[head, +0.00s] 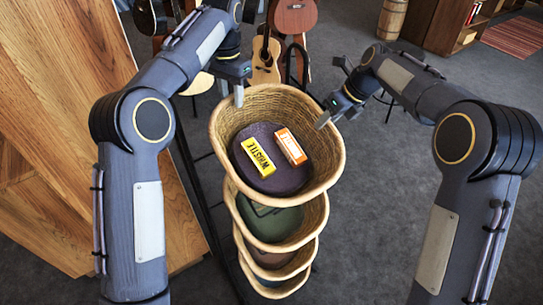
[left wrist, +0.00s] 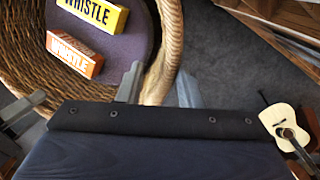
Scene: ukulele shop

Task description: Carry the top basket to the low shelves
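The top basket (head: 333,165) is a woven straw basket with a thick rim, on top of a stack of similar baskets. On its purple base lie a yellow WHISTLE box (head: 257,157) and an orange-and-white box (head: 290,147); both boxes also show in the left wrist view. My left gripper (head: 238,95) is at the far left rim. In the left wrist view its fingers (left wrist: 158,88) straddle the rim, one inside and one outside, apparently apart. My right gripper (head: 328,115) is at the right rim, one finger over the inside; its other finger is unclear.
More baskets (head: 270,222) sit below the top one, beside a dark upright frame. A wooden panel (head: 60,100) fills the left. Ukuleles or guitars (head: 265,58) stand behind. A wooden shelf unit (head: 440,22), barrel (head: 392,18) and red rug (head: 512,37) are far right. Grey floor lies open between.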

